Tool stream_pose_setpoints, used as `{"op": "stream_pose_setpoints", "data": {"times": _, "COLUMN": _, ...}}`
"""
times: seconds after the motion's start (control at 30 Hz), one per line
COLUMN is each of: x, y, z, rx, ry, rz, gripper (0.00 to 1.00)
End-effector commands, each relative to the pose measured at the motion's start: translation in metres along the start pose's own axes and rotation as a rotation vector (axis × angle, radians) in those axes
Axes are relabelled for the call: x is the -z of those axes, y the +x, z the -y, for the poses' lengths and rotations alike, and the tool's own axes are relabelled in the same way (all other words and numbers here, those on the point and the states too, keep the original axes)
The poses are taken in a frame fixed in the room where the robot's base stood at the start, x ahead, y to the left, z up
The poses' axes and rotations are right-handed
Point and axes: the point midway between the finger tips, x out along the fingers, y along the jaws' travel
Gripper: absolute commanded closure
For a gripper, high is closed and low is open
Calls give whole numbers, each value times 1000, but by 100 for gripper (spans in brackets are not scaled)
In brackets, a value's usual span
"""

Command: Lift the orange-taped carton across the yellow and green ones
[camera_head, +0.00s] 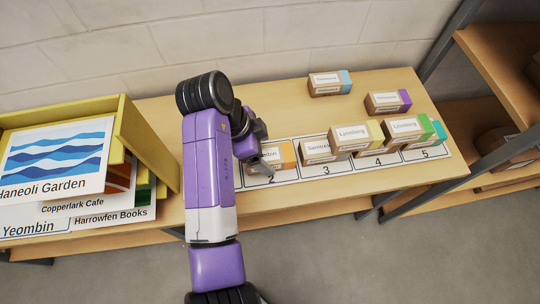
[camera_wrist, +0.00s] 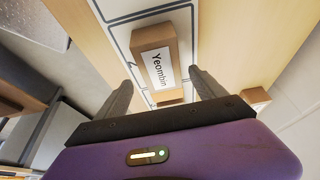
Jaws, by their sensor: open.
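The orange-taped carton (camera_head: 289,154) stands over slot 2 of the numbered strip, partly hidden by my gripper (camera_head: 262,150). In the wrist view my gripper (camera_wrist: 163,92) is open, and a carton labelled "Yeombin" (camera_wrist: 152,45) shows between and beyond its fingertips. I cannot tell whether the fingers touch it. The yellow-taped carton (camera_head: 352,138) stands around slot 4. The green-taped carton (camera_head: 406,128) is to its right, by slot 5.
A plainer carton (camera_head: 317,151) stands at slot 3, between orange and yellow. A teal-ended carton (camera_head: 438,132) is beside the green one. Blue-ended (camera_head: 329,83) and purple-ended (camera_head: 388,102) cartons stand farther back. A yellow sign rack (camera_head: 150,150) is left. The bench's back middle is bare.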

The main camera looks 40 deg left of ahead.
Motion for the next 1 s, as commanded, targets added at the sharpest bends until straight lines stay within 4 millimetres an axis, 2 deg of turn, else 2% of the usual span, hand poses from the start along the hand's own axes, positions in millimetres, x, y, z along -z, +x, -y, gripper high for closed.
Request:
{"op": "stream_pose_setpoints", "data": {"times": 0.3, "x": -2, "y": 41, "z": 3, "rx": -2, "ry": -2, "rz": -1, "gripper": 20}}
{"op": "stream_pose_setpoints", "data": {"times": 0.6, "x": -2, "y": 47, "z": 3, "rx": 1, "ry": -1, "rz": 0, "gripper": 20}}
{"op": "stream_pose_setpoints", "data": {"times": 0.67, "x": -2, "y": 47, "z": 3, "rx": 1, "ry": -1, "rz": 0, "gripper": 30}}
{"op": "stream_pose_setpoints", "data": {"times": 0.9, "x": -2, "y": 47, "z": 3, "rx": 1, "ry": -2, "rz": 0, "gripper": 77}}
{"op": "stream_pose_setpoints", "data": {"times": 1.0, "x": -2, "y": 46, "z": 4, "rx": 2, "ry": -2, "rz": 0, "gripper": 92}}
